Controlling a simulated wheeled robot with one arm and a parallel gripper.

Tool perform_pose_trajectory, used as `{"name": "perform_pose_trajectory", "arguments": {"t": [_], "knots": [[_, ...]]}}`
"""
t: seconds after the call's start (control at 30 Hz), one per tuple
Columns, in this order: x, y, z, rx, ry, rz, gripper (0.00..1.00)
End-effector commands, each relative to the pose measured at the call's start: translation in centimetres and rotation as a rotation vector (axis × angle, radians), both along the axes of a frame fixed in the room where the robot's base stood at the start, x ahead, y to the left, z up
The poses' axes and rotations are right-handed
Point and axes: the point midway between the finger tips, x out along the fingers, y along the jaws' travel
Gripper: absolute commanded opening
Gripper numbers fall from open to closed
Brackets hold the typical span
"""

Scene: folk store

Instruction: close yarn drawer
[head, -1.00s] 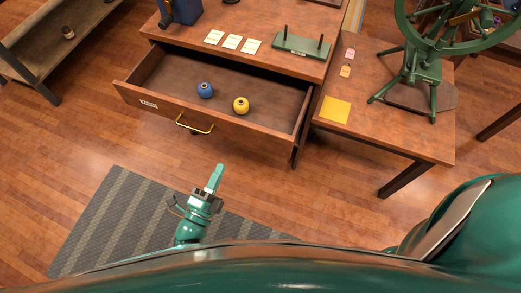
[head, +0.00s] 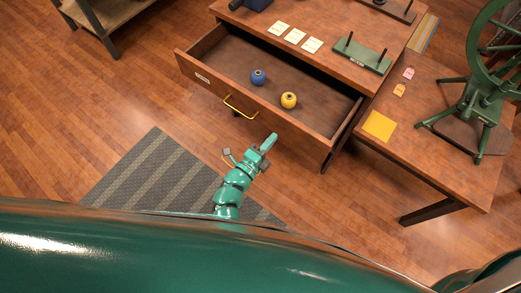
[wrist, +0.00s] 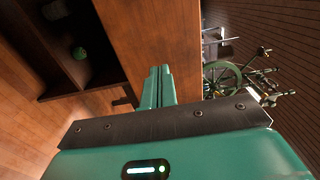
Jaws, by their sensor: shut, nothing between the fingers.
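The yarn drawer (head: 215,82) stands pulled out from the wooden desk, with a brass handle (head: 239,108) on its front. Inside lie a blue yarn spool (head: 258,77) and a yellow yarn spool (head: 289,100), apart from each other. My gripper (head: 270,141) is shut and empty, in front of the drawer front, to the right of and below the handle. From the head view I cannot tell whether its tip touches the drawer front. In the wrist view my shut fingers (wrist: 159,75) point toward a brown wooden surface (wrist: 150,40).
Cards (head: 294,36) and a green peg stand (head: 361,53) rest on the desk top. To the right is a side table with a yellow sheet (head: 379,126) and a green spinning wheel (head: 485,95). A striped rug (head: 150,175) lies on the floor.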

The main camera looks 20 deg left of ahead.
Motion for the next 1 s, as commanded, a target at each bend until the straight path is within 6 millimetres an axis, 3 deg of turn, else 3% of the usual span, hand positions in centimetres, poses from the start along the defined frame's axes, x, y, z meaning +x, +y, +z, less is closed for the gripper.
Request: {"name": "perform_pose_trajectory", "arguments": {"t": [0.23,0.77,1.0], "knots": [[2.4,-1.0,0.1,-0.004,-0.001,-0.002,0.00],[3.0,-1.2,-0.1,-0.002,0.000,-0.002,0.00],[5.4,-2.2,-0.2,-0.001,-0.002,-0.005,0.00]]}}
